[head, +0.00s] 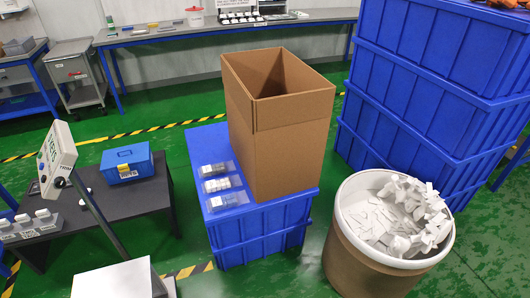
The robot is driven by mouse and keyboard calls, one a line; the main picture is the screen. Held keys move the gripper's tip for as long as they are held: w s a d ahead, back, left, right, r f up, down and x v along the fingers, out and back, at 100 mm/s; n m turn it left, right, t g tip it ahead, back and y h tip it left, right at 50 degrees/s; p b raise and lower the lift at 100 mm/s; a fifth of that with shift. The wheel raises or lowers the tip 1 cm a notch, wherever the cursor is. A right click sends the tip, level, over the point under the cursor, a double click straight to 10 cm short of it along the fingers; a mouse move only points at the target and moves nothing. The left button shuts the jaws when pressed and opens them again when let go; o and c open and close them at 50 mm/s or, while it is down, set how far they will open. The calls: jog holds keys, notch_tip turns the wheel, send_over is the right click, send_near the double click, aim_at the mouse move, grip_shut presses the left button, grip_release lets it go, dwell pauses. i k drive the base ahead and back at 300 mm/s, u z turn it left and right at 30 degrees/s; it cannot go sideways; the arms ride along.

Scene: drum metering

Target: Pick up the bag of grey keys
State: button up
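Three small clear bags lie in a row on the left part of the upturned blue crate's top (262,206). The far bag (213,170), the middle bag (217,185) and the near bag (228,201) each hold small pale or greyish pieces. The bags are too small in the view for me to tell which one holds grey keys. They lie flat, close together, left of a tall open cardboard box. My gripper is not in view.
The cardboard box (280,130) stands on the same crate. A drum (345,225) of white pieces stands to the right, with stacked blue crates (430,85) behind. A dark table (150,200) with a blue toolbox (127,163) is at left. Green floor shows between them.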

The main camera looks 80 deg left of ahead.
aim_at(224, 167)
jog(key=u, duration=3.2)
jog(key=i, duration=2.3)
jog(key=u, duration=0.6)
